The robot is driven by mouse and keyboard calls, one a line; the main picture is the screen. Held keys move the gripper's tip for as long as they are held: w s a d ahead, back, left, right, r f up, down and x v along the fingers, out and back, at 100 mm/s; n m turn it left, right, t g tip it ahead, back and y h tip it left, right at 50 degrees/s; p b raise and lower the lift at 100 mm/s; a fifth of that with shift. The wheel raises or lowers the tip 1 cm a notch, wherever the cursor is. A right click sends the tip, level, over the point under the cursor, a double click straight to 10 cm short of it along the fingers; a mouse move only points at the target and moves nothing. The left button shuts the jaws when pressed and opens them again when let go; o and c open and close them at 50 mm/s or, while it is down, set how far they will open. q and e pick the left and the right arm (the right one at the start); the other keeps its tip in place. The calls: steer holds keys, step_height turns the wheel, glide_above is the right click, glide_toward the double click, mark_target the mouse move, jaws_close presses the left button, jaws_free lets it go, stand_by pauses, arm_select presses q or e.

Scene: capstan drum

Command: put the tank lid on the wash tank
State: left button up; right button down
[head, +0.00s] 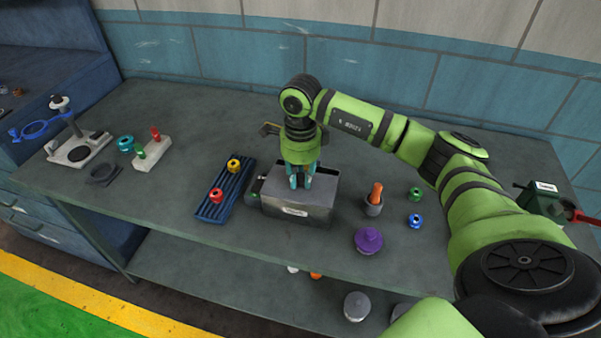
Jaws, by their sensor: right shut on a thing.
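The wash tank (297,211) is a grey metal box with a white label on its front, standing near the front edge of the bench. My right gripper (301,181) reaches down from above, with its teal fingers at the tank's top. It is shut on what looks like the tank lid (324,186), a flat grey plate at the top of the tank. The fingers hide the part they grip. I cannot tell whether the lid rests fully on the rim. My left gripper is not in view.
Left of the tank is a blue ribbed rack (226,192) with red and yellow rings. Right of it are a cup with an orange handle (375,194), a purple knobbed piece (368,240), and green and blue rings.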

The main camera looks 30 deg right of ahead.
mark_target(300, 175)
steer(key=shift+f+b, duration=0.25)
steer(key=shift+b, duration=0.05)
steer(key=c, duration=1.1)
jaws_free()
steer(key=shift+r, duration=0.1)
steer(key=shift+r, duration=0.1)
steer(key=shift+r+p, duration=0.25)
steer(key=shift+p, duration=0.05)
step_height(300, 175, up, 12)
steer(key=b, duration=0.2)
steer(key=shift+f+b, duration=0.15)
steer(key=shift+b, duration=0.25)
